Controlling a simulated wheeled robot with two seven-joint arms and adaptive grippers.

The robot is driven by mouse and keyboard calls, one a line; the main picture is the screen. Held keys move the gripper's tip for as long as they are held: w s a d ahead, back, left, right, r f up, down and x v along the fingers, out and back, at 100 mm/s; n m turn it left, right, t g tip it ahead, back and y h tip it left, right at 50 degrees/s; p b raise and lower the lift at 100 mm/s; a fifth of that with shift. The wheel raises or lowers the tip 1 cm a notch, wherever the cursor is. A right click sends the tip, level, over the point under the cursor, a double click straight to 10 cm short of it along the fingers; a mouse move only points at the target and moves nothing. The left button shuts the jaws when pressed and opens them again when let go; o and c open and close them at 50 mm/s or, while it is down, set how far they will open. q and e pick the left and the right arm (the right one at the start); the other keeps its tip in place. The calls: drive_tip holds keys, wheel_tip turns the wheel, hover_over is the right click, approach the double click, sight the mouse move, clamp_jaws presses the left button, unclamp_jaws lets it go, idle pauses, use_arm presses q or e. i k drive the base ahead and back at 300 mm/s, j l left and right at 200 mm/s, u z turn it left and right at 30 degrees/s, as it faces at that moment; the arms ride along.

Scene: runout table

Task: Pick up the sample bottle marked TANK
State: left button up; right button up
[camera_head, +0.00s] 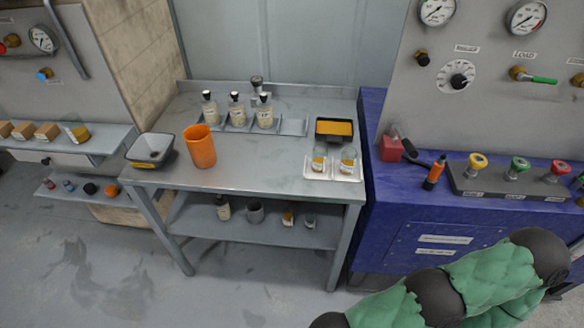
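Three clear sample bottles with dark caps stand upright in a row on a metal rack (293,127) at the back of the steel table: a left bottle (209,110), a middle bottle (236,112) and a right bottle (264,113). Each has a pale label, but the print is too small to read, so I cannot tell which is marked TANK. A dark-topped item (257,84) stands behind the right bottle. Another capped bottle (223,208) stands on the lower shelf. Neither gripper shows; only my green and black arm is in view at the lower right, well away from the bottles.
An orange cup (200,148) stands in front of the rack, beside a grey basin (149,149). A black tray with an orange surface (334,130) and two amber-filled jars (348,160) are on the right. The table's (250,160) front middle is clear. A blue bench (400,215) adjoins it.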

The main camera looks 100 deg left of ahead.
sight(320, 151)
drive_tip(key=k+u, duration=0.2)
drive_tip(key=u, duration=0.15)
drive_tip(key=k+u, duration=0.2)
drive_tip(key=u, duration=0.15)
drive_tip(key=k+u, duration=0.35)
drive_tip(key=i+u, duration=0.1)
drive_tip(key=u, duration=1.35)
